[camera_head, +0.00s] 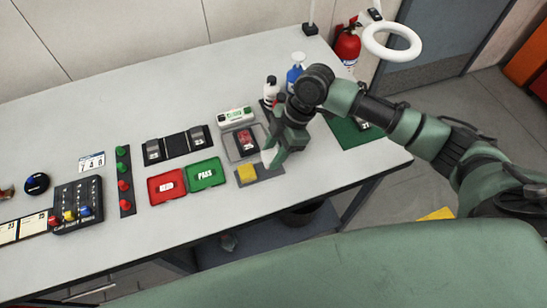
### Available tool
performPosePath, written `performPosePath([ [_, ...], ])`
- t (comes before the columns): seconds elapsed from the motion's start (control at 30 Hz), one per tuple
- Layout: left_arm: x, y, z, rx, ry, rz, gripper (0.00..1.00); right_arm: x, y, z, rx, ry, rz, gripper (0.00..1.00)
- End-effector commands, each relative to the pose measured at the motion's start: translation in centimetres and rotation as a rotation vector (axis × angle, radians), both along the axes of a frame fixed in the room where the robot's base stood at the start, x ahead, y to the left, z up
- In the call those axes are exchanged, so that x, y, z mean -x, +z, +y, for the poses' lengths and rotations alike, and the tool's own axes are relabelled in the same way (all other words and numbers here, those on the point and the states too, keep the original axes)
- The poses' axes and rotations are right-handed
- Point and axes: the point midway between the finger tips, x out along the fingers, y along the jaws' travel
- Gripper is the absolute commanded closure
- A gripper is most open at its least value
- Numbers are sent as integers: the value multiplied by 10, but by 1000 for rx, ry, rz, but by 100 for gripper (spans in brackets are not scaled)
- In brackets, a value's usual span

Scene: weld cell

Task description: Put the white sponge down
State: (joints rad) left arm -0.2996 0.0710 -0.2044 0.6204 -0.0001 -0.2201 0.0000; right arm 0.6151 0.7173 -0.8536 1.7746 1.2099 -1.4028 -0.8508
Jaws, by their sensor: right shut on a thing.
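My right gripper (275,156) reaches down over the front right part of the white table (306,178). It is shut on the white sponge (267,157), of which only a small pale part shows; the fingers hide the rest. The sponge is at the back edge of a small grey mat (267,174); I cannot tell whether it touches the mat. A yellow block (247,173), perhaps another sponge, lies on the left part of this mat. My left gripper is not in view.
A red tray (167,187) and a green tray (206,174) lie left of the mat.

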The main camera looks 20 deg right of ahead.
Motion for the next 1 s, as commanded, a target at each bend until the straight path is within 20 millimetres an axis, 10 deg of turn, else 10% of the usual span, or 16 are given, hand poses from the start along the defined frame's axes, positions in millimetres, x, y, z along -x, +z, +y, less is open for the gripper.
performPosePath([
  [0.6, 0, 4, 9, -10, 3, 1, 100, 0, -40, 0, 1, 0, 1, 99],
  [0.63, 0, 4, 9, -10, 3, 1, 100, 0, -39, 0, 1, 0, 0, 56],
  [0.7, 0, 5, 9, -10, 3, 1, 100, 0, -39, 0, 1, 0, 1, 39],
  [1.0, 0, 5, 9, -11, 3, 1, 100, 0, -38, 0, 1, 0, 1, 39],
])
